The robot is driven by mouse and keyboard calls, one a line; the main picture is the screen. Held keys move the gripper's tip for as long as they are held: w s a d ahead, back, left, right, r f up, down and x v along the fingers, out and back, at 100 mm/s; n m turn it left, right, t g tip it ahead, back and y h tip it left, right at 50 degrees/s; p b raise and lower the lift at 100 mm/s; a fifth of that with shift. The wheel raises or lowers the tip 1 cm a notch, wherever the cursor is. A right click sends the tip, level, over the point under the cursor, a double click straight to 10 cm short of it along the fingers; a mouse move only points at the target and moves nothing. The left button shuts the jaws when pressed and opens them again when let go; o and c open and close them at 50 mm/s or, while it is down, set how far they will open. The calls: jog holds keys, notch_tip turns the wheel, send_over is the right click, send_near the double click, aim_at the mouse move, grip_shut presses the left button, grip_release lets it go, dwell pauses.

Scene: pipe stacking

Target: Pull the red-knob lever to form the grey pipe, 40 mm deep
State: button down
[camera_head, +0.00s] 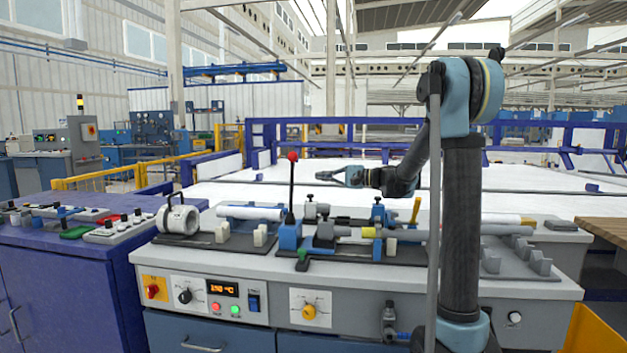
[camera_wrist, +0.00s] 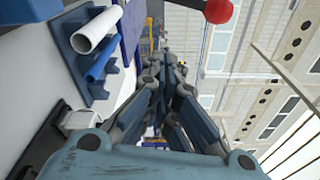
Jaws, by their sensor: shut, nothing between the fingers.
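The lever's red knob (camera_head: 292,156) tops a black rod (camera_head: 291,190) that stands nearly upright from a blue block on the bench machine. In the wrist view the red knob (camera_wrist: 218,10) shows at the top edge. My gripper (camera_head: 318,175) is shut and empty, to the right of the rod and a little below knob height in the head view. Its closed fingers (camera_wrist: 163,70) also show in the wrist view, apart from the knob. A grey pipe (camera_head: 352,232) appears to lie in the machine's clamps, beside a yellow collar, partly hidden by fittings.
A white pipe and a blue one (camera_head: 250,212) lie on the left rack. Another white pipe (camera_head: 490,218) lies at the right, partly behind my arm. A ring-shaped clamp (camera_head: 178,219) stands at the bench's left end. Blue rails (camera_head: 440,130) run behind.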

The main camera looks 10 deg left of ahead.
aim_at(292, 191)
jog(key=w+a, duration=0.2)
jog(key=a, duration=0.7)
jog(key=shift+s+d+r, duration=0.1)
jog(key=shift+s, duration=0.6)
jog(key=shift+s+d+r, duration=0.15)
jog(key=shift+s, duration=0.6)
jog(key=shift+s+d+r, duration=0.1)
jog(key=shift+s, duration=0.6)
jog(key=shift+a, duration=0.1)
